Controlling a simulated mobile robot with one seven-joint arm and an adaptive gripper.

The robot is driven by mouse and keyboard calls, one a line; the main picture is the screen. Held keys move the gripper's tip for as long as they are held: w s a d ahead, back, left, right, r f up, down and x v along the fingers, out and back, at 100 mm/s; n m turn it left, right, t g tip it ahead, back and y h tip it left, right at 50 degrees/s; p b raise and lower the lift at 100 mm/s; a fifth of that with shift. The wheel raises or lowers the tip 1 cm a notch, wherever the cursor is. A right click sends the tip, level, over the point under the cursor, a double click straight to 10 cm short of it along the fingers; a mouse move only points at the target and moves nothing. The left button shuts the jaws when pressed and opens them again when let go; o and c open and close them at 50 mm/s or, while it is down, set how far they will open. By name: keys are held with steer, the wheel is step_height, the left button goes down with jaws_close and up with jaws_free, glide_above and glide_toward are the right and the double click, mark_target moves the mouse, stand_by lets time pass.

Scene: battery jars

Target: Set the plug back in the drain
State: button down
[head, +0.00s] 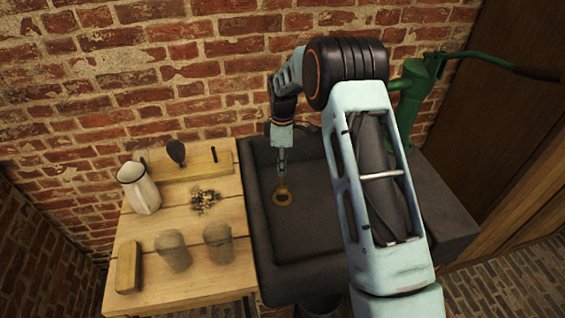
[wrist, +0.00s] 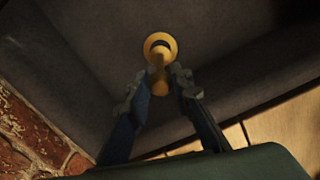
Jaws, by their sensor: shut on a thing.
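My gripper (head: 282,172) reaches down into the dark stone sink from the back. In the wrist view my gripper (wrist: 161,84) has its fingertips closed around the small yellow plug (wrist: 159,74). The brass drain ring (head: 284,201) lies on the sink floor at the left, just below the fingertips. In the wrist view the drain (wrist: 160,44) shows as a yellow ring with a dark centre, right beyond the plug. The plug lines up close to the ring, but I cannot tell whether it touches it or is over its centre. The fingers partly hide the plug.
The sink (head: 258,245) has raised walls around the drain. A green pump (head: 408,100) stands at the back right. A wooden table (head: 190,292) at the left holds a white jug (head: 138,190), two glass jars (head: 172,252) and a wooden block (head: 128,268). A brick wall stands behind.

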mark_target(282, 188)
steer(key=shift+f+b, duration=0.9)
steer(key=shift+f, duration=0.75)
steer(key=c, duration=1.7)
jaws_free()
steer(key=shift+o, duration=0.2)
